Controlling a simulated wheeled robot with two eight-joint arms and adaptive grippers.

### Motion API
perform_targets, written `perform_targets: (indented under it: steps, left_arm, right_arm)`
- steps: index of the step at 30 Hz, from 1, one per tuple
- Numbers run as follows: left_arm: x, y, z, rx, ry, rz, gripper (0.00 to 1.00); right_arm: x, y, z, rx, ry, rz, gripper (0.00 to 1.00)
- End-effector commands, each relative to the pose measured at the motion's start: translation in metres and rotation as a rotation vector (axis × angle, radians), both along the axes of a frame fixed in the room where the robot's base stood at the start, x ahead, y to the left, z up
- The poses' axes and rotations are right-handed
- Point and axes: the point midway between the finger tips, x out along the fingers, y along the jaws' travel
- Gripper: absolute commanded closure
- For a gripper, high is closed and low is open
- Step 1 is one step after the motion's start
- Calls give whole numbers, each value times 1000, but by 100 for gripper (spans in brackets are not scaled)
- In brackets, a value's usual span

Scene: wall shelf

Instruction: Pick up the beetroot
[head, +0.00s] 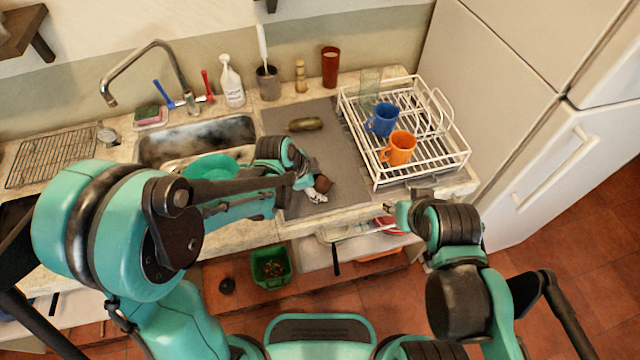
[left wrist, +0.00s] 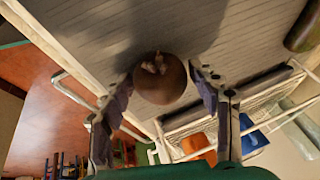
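The beetroot (head: 323,183) is a round dark brown root on the grey mat (head: 292,148) near the counter's front edge. In the left wrist view the beetroot (left wrist: 160,78) sits between the two fingertips of my left gripper (left wrist: 162,82), with little or no gap at its sides. In the head view my left gripper (head: 312,188) is right at the beetroot and partly hides it. Its fingers look spread about as wide as the beetroot; firm contact does not show. My right gripper (head: 391,210) is in front of the counter edge, away from the beetroot, its finger opening unclear.
A dark green cucumber-like vegetable (head: 306,124) lies farther back on the mat. A white dish rack (head: 420,165) with a blue mug (head: 382,120) and an orange mug (head: 400,148) stands to the right. The sink (head: 195,140) is to the left. The mat's middle is clear.

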Motion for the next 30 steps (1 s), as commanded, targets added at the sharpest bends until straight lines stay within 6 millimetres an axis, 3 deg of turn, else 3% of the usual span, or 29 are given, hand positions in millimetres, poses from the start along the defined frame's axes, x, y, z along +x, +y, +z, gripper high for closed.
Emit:
perform_targets:
  steps: [1,3,4,16,20,24,30]
  left_arm:
    - [0,0,0,0,0,0,60]
    - [0,0,0,0,0,0,78]
    - [0,0,0,0,0,0,81]
    - [0,0,5,0,0,0,82]
    - [0,0,19,0,0,0,82]
    - [0,0,46,0,0,0,82]
    - [-24,-41,71,0,-1,-7,82]
  right_arm:
    - [0,0,0,0,0,0,60]
    - [0,0,0,0,0,0,60]
    - [0,0,0,0,0,0,60]
    - [0,0,2,0,0,0,60]
    - [0,0,9,0,0,0,60]
    - [0,0,21,0,0,0,60]
    - [0,0,33,0,0,0,60]
